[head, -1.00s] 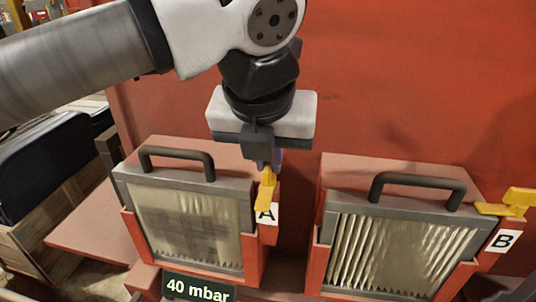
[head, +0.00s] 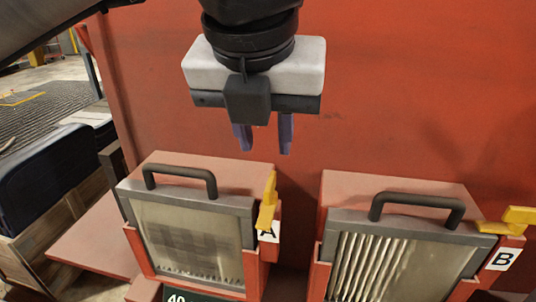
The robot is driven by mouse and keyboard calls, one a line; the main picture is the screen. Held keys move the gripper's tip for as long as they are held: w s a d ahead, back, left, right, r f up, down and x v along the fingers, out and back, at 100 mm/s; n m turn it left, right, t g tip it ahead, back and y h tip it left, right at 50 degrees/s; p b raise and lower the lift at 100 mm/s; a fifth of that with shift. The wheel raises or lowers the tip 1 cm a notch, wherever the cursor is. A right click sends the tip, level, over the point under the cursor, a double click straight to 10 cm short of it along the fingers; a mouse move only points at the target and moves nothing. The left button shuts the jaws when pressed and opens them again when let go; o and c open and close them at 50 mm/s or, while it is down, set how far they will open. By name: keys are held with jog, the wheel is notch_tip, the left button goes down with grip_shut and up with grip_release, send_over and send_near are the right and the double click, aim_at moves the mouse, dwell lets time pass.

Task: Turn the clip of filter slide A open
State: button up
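Filter slide A (head: 190,240) is a grey-framed pleated filter with a dark handle (head: 180,178), seated in a red holder. Its yellow clip (head: 267,205) stands upright at the slide's top right corner, above the label A (head: 268,232). My gripper (head: 263,146) is above and behind the clip, clear of it. Its two purple fingers are spread apart with nothing between them.
Filter slide B (head: 400,262) sits to the right with its own handle (head: 415,207). Its yellow clip (head: 508,221) lies sideways, reaching left over the frame's corner. A red wall (head: 420,90) stands behind. A partly cut-off dark display (head: 195,297) is below slide A.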

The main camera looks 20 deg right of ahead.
jog(key=v, duration=0.5)
jog(key=shift+p, duration=0.35)
